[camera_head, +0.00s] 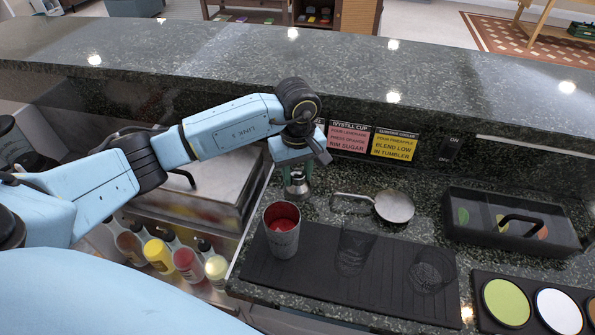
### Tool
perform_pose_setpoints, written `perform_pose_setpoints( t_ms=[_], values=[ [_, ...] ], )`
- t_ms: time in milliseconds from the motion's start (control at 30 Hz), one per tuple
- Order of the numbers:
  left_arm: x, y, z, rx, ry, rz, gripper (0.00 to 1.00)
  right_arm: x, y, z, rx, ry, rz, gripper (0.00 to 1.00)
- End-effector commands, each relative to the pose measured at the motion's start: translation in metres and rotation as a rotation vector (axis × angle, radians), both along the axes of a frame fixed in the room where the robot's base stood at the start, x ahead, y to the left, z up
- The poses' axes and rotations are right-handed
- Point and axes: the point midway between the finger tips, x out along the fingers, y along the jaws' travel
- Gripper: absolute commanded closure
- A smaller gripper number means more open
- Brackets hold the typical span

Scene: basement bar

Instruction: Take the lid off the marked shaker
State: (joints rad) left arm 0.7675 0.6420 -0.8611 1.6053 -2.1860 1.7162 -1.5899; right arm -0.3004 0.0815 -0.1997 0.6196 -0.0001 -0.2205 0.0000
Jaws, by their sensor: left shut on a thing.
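A metal shaker cup (283,241) stands upright on the dark bar mat (330,284). Its top is open and its inside shows red. A dark patch shows on its side, too small to read. My left gripper (296,172) points down just behind the cup, shut on a small silver domed piece that looks like the shaker lid (297,187). The lid is apart from the cup's rim in the picture; its height above the counter is hard to tell. My wrist hides the upper part of the gripper. My right gripper is not in view.
Two clear glasses (354,250) stand on the mat, right of the cup. A strainer (393,206) lies behind them. A dark lidded caddy (510,228) sits at the right, with coloured dishes (507,302) in front. Several bottles (187,262) stand at lower left. The raised bar ledge is behind.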

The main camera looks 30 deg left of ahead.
Motion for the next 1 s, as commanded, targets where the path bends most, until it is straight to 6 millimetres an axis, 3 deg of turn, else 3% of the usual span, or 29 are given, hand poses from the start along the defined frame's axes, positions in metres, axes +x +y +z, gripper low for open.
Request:
perform_pose_setpoints(
  t_ms=[167,200,367,733,867,1000],
  values=[
    [0.0,0.0,-0.002,0.0,0.0,0.0,0.92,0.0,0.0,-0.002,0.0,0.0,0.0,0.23],
    [0.0,0.0,-0.002,0.0,0.0,-0.001,0.63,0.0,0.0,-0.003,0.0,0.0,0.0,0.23],
    [0.0,0.0,-0.001,0.0,0.0,-0.001,0.42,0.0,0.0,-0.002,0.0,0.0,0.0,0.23],
    [0.0,0.0,0.003,0.0,0.0,0.0,0.42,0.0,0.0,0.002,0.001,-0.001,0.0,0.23],
    [0.001,0.001,0.021,0.001,-0.005,-0.002,0.42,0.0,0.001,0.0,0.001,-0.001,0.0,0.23],
    [0.002,0.001,0.052,0.001,-0.008,-0.002,0.42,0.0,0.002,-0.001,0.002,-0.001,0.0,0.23]
  ],
)
